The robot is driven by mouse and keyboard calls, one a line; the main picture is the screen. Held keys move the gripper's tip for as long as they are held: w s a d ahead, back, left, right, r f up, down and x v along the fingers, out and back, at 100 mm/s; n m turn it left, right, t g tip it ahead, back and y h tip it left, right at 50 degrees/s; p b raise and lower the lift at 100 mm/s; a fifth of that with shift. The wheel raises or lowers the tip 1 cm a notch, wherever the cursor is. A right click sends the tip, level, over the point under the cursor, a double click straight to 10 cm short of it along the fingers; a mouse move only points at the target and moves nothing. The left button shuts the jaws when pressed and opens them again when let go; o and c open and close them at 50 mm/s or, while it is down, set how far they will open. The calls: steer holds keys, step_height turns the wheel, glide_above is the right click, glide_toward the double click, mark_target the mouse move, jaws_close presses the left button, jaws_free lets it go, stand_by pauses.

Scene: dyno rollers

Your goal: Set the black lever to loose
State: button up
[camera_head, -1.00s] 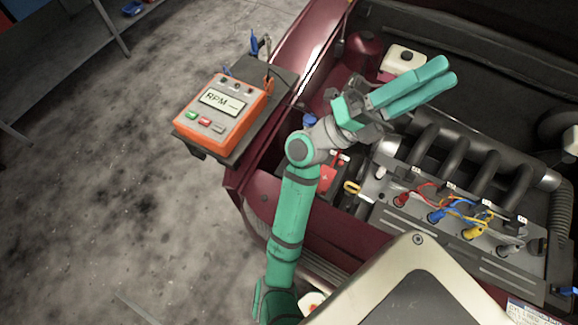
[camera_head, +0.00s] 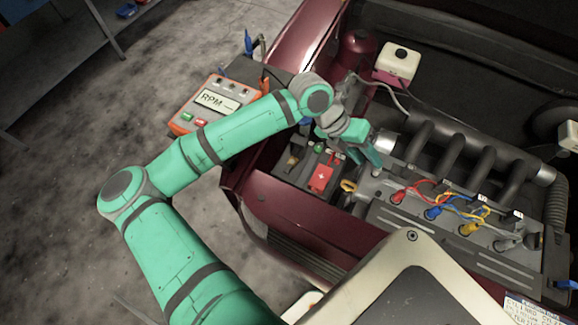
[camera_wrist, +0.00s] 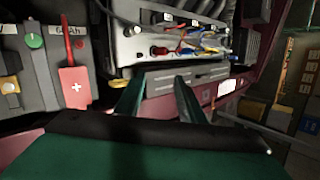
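I cannot pick out the black lever for sure. A battery-like block (camera_head: 296,175) with small dark and coloured fittings lies left of the engine in the head view. It carries a red flap with a white cross (camera_head: 320,178), also at the left of the wrist view (camera_wrist: 75,88). A dark and tan fitting (camera_head: 293,160) sits at its left end; a yellow-topped fitting (camera_wrist: 11,88) shows at the wrist view's left edge. My gripper (camera_head: 372,158) points down right of the red flap. In the wrist view its fingers (camera_wrist: 158,82) are apart and empty.
The engine (camera_head: 440,185) with coloured plug wires lies right of my gripper. An orange RPM meter (camera_head: 215,100) stands at the left, partly behind my arm. A yellow ring (camera_head: 348,185) sits beside the block. A white-capped reservoir (camera_head: 397,62) is at the back.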

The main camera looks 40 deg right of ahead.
steer(key=w+a+f+t+y, duration=0.25)
steer(key=w+a+f, duration=0.2)
steer(key=w, duration=0.35)
steer(key=n+t+y, duration=0.1)
steer(key=t+y, duration=0.2)
steer(key=t, duration=0.1)
glide_toward(286, 171)
steer(key=shift+g+h, duration=0.25)
steer(key=f, duration=0.7)
steer(key=shift+w+a+f, duration=0.15)
steer(key=shift+a, duration=0.05)
steer(key=c, duration=0.7)
jaws_close()
